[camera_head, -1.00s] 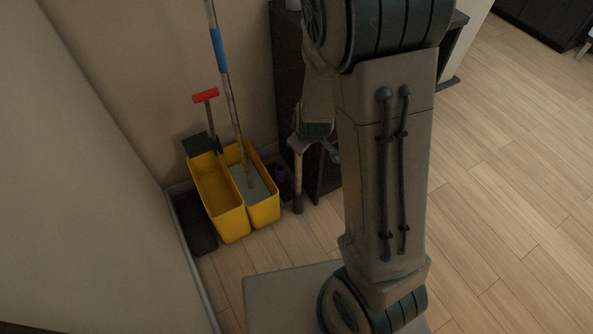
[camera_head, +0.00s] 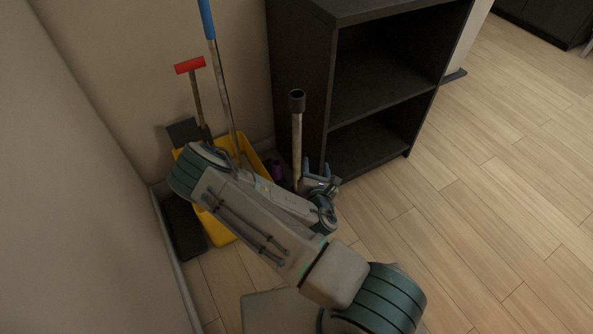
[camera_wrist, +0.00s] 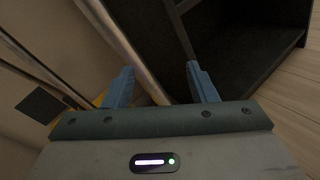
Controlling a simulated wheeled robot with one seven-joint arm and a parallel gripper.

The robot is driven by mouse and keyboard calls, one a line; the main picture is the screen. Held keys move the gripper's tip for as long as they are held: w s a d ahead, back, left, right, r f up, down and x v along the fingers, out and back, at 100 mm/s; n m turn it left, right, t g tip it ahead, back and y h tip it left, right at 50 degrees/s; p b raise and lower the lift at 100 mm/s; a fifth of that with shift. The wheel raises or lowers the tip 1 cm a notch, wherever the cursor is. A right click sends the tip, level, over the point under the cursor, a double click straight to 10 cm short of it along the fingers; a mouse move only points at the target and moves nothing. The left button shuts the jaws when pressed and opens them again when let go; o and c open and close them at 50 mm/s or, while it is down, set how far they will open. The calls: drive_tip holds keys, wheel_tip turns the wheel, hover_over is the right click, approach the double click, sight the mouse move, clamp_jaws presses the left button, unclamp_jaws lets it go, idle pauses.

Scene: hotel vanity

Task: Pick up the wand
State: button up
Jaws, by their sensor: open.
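The likely wand (camera_head: 297,145) is an upright pale, worn tube with a black collar on top, standing beside the dark shelf in the head view. My gripper (camera_head: 317,168) is low, just right of the tube, with blue fingers pointing up and away. In the wrist view, a pale tube (camera_wrist: 125,45) runs diagonally down between the two spread blue fingers of my gripper (camera_wrist: 163,85). The fingers are open with gaps at both sides; I cannot tell how far beyond the fingertips the tube is. The tube's lower end is hidden by my arm.
A dark open shelf (camera_head: 300,70) stands close at the right of the tube. A yellow bucket (camera_head: 222,228), a blue-gripped pole (camera_head: 207,18) and a red-handled tool (camera_head: 190,66) crowd the left by the wall. The wooden floor (camera_head: 480,190) at right is clear.

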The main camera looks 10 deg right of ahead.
sight(298, 148)
drive_tip(key=w+a+f+n+y+b, duration=0.1)
drive_tip(key=w+n, duration=0.1)
drive_tip(key=w+a+f+n+t+y+b, duration=0.1)
drive_tip(key=w+n, duration=0.1)
drive_tip(key=w+f+n+y+b, duration=0.1)
drive_tip(key=w+n+y, duration=0.1)
drive_tip(key=w+n, duration=0.1)
drive_tip(key=shift+w+a+t+b, duration=0.1)
drive_tip(key=shift+a+t+b, duration=0.2)
drive_tip(key=shift+a+t, duration=0.1)
drive_tip(key=shift+w+a+r+b, duration=0.15)
drive_tip(key=shift+w+b, duration=0.15)
drive_tip(key=shift+w, duration=0.6)
drive_tip(key=shift+w+a+r+b, duration=0.1)
drive_tip(key=shift+w+b, duration=0.2)
drive_tip(key=shift+w, duration=0.6)
drive_tip(key=shift+w+a+r+b, duration=0.15)
drive_tip(key=shift+w+b, duration=0.15)
drive_tip(key=shift+w, duration=0.6)
drive_tip(key=shift+d, duration=0.1)
clamp_jaws()
